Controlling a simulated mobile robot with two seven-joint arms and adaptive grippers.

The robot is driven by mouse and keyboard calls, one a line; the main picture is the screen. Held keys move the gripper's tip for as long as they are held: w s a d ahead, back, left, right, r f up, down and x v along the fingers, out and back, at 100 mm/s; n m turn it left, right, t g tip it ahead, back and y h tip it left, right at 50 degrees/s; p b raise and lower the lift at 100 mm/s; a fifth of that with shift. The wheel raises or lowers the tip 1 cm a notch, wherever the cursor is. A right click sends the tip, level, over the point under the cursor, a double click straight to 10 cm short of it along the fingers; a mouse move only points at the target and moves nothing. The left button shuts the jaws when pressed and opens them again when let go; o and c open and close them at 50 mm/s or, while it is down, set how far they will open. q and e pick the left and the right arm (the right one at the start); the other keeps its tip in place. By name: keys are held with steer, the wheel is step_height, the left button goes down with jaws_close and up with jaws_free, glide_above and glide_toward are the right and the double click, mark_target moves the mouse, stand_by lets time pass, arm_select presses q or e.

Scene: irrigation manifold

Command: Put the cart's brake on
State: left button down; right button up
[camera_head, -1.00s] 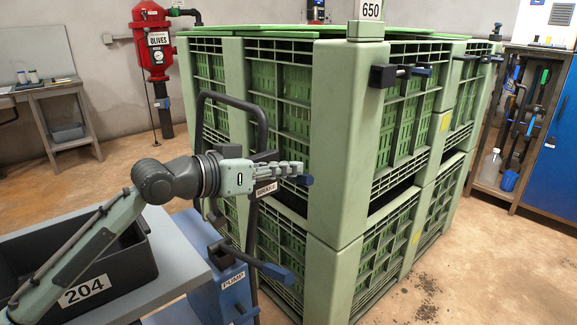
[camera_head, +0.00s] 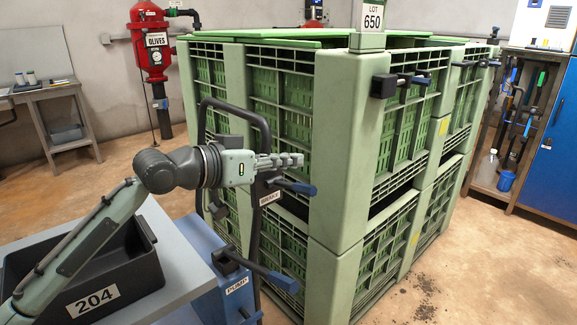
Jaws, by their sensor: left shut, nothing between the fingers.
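The cart (camera_head: 212,262) stands at lower centre, a grey top with a blue body and an upright black tube handle (camera_head: 262,125). The brake lever (camera_head: 300,188), black with a blue grip, sticks out to the right by the handle, above a white BRAKE label (camera_head: 269,198). My left gripper (camera_head: 299,160) is shut and empty, fingers pointing right. In the picture it is just above the brake lever, with a small gap showing; the depth between them is hard to judge. My right gripper is not in view.
A second blue-gripped lever (camera_head: 282,280) sits lower, near the PUMP label (camera_head: 237,286). Stacked green crates (camera_head: 335,150) stand close behind the levers. A black bin (camera_head: 150,285) marked 204 is on the cart top. Open floor (camera_head: 480,265) lies at right.

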arm_select(q)
steer(key=b+v, duration=0.1)
steer(key=v, duration=0.9)
steer(key=shift+b, duration=0.3)
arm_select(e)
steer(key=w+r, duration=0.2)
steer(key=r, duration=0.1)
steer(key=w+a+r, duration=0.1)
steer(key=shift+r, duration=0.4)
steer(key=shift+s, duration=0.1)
